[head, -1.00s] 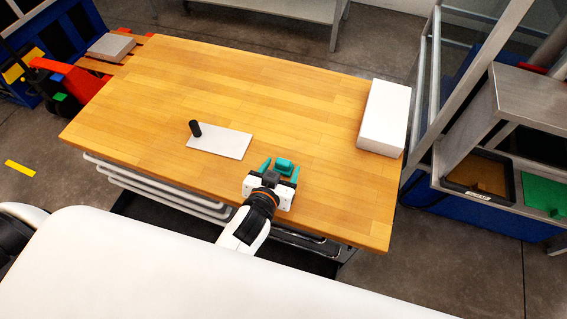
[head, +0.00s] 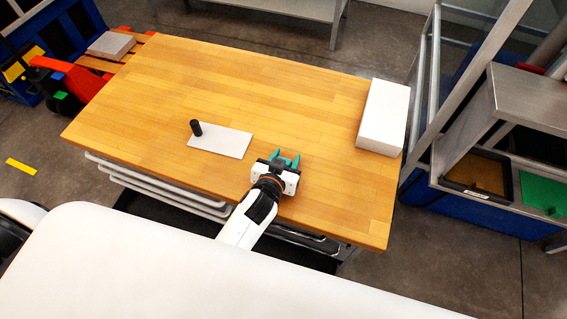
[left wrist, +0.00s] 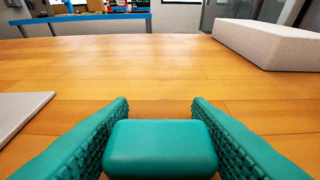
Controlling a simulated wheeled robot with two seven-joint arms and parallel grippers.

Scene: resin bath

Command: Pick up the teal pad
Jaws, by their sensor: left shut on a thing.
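The teal pad (left wrist: 160,148) is a small rounded block between the teal fingers of my left gripper (left wrist: 160,130) in the left wrist view. The fingers stand on either side of it, shut on it. In the head view my left gripper (head: 286,160) is low over the front part of the wooden table (head: 230,85), and the pad is mostly hidden by the gripper there. I cannot tell whether the pad touches the table. My right gripper is not in view.
A white plate (head: 228,142) with a black upright cylinder (head: 196,128) lies left of my left gripper. A large white block (head: 384,115) stands at the table's right edge. The middle and back of the table are clear.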

